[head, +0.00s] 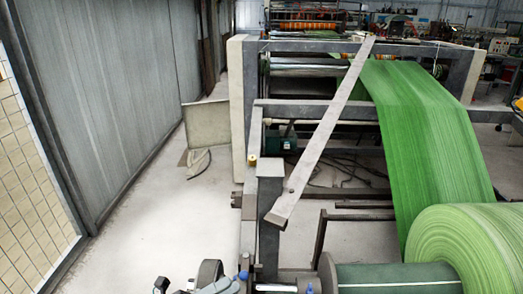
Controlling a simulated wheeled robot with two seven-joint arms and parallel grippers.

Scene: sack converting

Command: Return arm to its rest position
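My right gripper is not in view.
A large roll of green woven material (464,250) stands at lower right, its green web (420,125) running up into the machine. A grey slanted bar (322,135) crosses the frame, near a grey post (270,212). The pale floor (160,225) at left is clear.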

